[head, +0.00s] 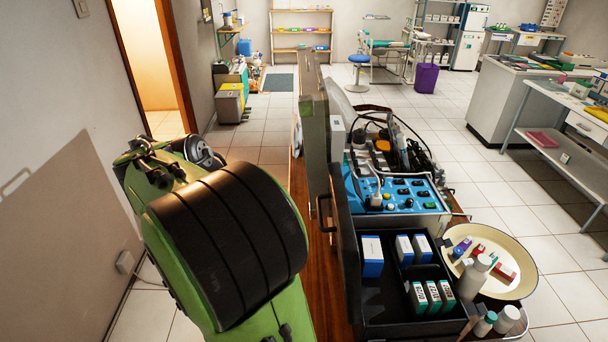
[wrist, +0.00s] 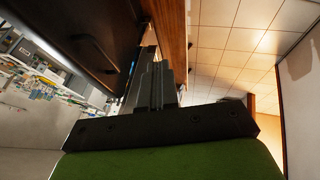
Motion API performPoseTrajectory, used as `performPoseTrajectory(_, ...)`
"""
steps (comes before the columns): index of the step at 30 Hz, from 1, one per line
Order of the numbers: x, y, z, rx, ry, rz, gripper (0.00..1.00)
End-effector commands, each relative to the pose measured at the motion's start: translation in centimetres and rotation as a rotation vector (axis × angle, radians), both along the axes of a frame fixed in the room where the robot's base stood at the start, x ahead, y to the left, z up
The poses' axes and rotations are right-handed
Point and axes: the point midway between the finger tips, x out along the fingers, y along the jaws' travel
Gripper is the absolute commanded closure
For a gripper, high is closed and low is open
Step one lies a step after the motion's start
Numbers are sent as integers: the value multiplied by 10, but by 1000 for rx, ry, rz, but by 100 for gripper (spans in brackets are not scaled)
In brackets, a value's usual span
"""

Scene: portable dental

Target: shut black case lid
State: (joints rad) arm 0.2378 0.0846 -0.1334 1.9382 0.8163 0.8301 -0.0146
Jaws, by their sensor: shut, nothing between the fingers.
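The black case (head: 400,318) is open on the wooden table, with its compartments facing up. Its black lid (head: 345,255) stands about upright along the left side of the case, with a handle on its outer face. In the wrist view the dark lid (wrist: 105,25) and its handle (wrist: 92,52) show at upper left. My gripper (wrist: 156,72) is shut and empty, close beside the lid's outer side; I cannot tell whether it touches. In the head view my green and black arm is at left, and I cannot make out the fingertips.
Small boxes (head: 372,255) stand in the case. Behind it is an open unit with a blue control panel (head: 400,195) and a raised grey lid (head: 315,120). A cream tray (head: 520,250) with small boxes and bottles is at right. The wooden table edge (head: 300,200) runs left of the lid.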

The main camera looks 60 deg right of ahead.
Motion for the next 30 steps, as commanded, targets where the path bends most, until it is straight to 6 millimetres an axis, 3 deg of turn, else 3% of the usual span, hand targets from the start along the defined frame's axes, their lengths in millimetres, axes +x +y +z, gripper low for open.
performPoseTrajectory(1,-2,-14,26,-22,28,-63,100)
performPoseTrajectory(7,-12,-38,36,-77,74,-185,100)
performPoseTrajectory(11,-16,-45,21,-77,77,-187,100)
performPoseTrajectory(23,-37,-90,-51,-74,76,-186,100)
performPoseTrajectory(30,-68,-106,-51,-75,72,-184,100)
